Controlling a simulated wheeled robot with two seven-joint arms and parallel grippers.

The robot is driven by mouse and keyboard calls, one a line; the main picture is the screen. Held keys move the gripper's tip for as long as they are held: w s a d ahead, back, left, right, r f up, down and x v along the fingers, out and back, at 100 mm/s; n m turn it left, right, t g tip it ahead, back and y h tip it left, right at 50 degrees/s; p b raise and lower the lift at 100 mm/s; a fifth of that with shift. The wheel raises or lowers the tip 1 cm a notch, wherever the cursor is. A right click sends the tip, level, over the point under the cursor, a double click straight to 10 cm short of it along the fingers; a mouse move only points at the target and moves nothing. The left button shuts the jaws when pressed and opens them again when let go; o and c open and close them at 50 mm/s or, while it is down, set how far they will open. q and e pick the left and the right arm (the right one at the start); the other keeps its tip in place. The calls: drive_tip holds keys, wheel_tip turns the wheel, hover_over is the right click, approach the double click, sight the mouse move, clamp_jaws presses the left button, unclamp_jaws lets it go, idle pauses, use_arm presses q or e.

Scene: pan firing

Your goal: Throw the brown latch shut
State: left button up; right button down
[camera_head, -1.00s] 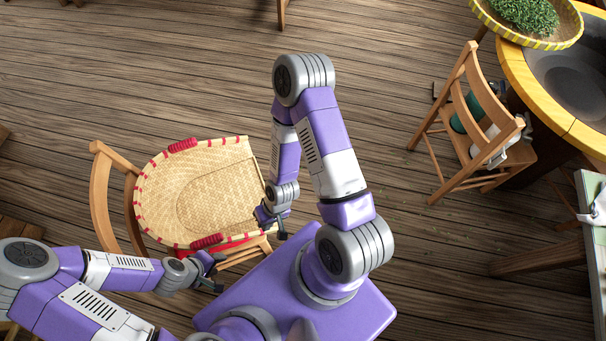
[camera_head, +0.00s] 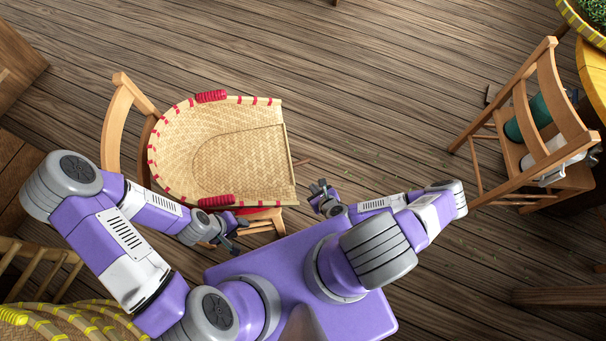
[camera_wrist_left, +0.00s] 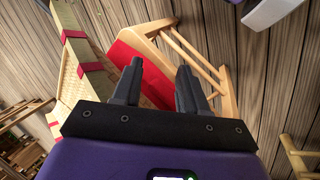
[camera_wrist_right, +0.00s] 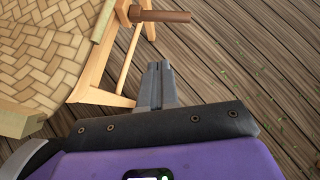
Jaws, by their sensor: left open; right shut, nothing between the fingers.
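A short brown peg (camera_wrist_right: 160,16) sticks out sideways from a pale wooden end piece beside the woven tray (camera_wrist_right: 48,50) in the right wrist view. It may be the brown latch. It also shows small in the head view (camera_head: 302,161), at the tray's right edge. My right gripper (camera_head: 320,187) is shut and empty, just right of the tray's lower right corner. In its wrist view the shut fingertips (camera_wrist_right: 157,66) are below the peg and apart from it. My left gripper (camera_head: 240,235) is open and empty below the tray; its fingers (camera_wrist_left: 156,68) show in the left wrist view.
The woven tray with red bindings (camera_head: 211,97) rests on a wooden chair (camera_head: 118,120). Another chair (camera_head: 550,90) holding a green item (camera_head: 528,118) stands at right. Yellow-rimmed baskets (camera_head: 60,318) are at lower left.

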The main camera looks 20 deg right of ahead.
drive_tip(key=f+m+h, duration=0.1)
drive_tip(key=m, duration=0.2)
drive_tip(key=b, duration=0.5)
approach(295, 164)
drive_tip(key=w+d+f, duration=0.3)
drive_tip(key=f, duration=0.3)
use_arm(q)
wheel_tip(295, 164, down, 6)
drive_tip(key=shift+f, duration=0.15)
use_arm(e)
drive_tip(key=shift+w+d+r+t, duration=0.15)
drive_tip(key=shift+w+t, duration=0.15)
drive_tip(key=shift+w, duration=0.05)
use_arm(q)
drive_tip(key=shift+a, duration=0.15)
use_arm(e)
drive_tip(key=shift+d, duration=0.1)
